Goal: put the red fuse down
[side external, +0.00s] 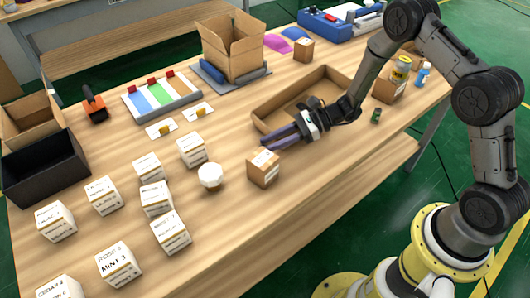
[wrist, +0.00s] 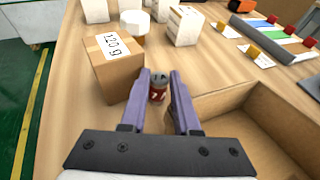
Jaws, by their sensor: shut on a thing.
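The red fuse (wrist: 157,87) is a small cylinder with a grey top and a dark red body. It shows in the wrist view between the tips of my gripper (wrist: 159,97), which is shut on it. In the side external view my gripper (side external: 268,146) reaches low over the table, beside the near left edge of a shallow open cardboard box, and the fuse cannot be made out there. Whether the fuse touches the table is not clear.
A small carton marked 120 g (wrist: 115,64) stands just left of my fingers; it also shows in the side view (side external: 263,168). The shallow box (side external: 296,92) lies on my other side. A white faceted object (side external: 210,177) and several white labelled cubes (side external: 170,234) stand further left.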

